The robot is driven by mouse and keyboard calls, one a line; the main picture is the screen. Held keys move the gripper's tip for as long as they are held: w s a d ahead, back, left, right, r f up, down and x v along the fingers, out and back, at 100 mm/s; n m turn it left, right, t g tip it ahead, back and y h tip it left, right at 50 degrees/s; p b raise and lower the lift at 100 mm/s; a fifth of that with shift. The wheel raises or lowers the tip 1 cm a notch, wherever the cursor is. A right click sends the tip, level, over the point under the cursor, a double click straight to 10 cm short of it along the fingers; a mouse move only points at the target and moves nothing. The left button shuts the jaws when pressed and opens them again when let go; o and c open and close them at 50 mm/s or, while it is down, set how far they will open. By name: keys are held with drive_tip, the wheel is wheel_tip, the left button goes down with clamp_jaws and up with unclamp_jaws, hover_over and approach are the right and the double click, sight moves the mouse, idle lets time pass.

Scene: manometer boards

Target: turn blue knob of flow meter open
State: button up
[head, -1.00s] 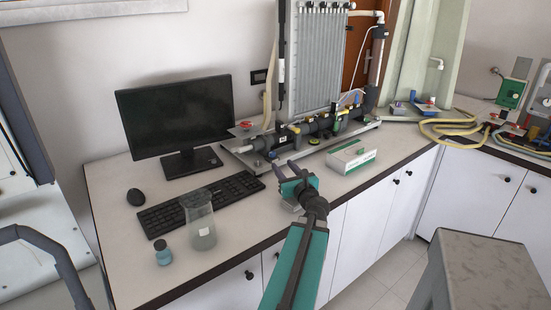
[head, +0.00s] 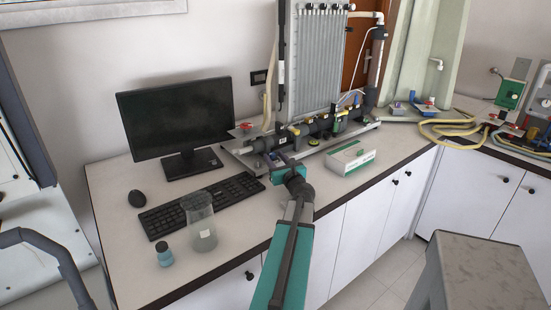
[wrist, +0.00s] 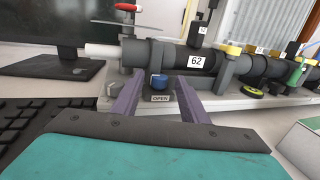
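The blue knob (wrist: 158,80) shows in the wrist view at the front of the flow meter's black pipe (wrist: 195,58), above a small "OPEN" label (wrist: 160,98). My gripper (wrist: 159,82) is open, with one purple finger to the left of the knob and one to the right. Gaps show between the fingers and the knob. In the head view my gripper (head: 277,157) reaches the left front of the flow meter pipe (head: 320,126); the knob is too small there to tell clearly.
A monitor (head: 175,110), a keyboard (head: 165,218) and a glass beaker (head: 200,222) stand to the left. A white and green box (head: 351,157) lies to the right. The tall manometer board (head: 317,60) rises behind the pipe.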

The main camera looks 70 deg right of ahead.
idle(0.3)
clamp_jaws()
drive_tip(key=shift+s+d+n+t+y, duration=0.1)
drive_tip(key=shift+d+n+t+y, duration=0.15)
drive_tip(key=shift+n+t+y, duration=0.3)
drive_tip(key=shift+s+d+n+t+y+p, duration=0.15)
drive_tip(key=shift+d+n+t+y+p, duration=0.1)
drive_tip(key=shift+n+t+y, duration=0.45)
drive_tip(key=shift+s+d+n+t+y+p, duration=0.1)
drive_tip(key=shift+n+t+y+p, duration=0.25)
drive_tip(key=shift+y, duration=0.5)
drive_tip(key=shift+s+d+n+t+y+p, duration=0.1)
drive_tip(key=shift+d+n+t+y+p, duration=0.15)
drive_tip(key=shift+n+t+y, duration=0.8)
drive_tip(key=shift+s+d+n+t+y+p, duration=0.15)
drive_tip(key=shift+d+n+t+y, duration=0.15)
drive_tip(key=shift+n+y, duration=1.4)
drive_tip(key=shift+w+y, duration=0.1)
drive_tip(key=shift+y, duration=0.85)
drive_tip(key=shift+n+y, duration=0.25)
drive_tip(key=shift+y, duration=0.35)
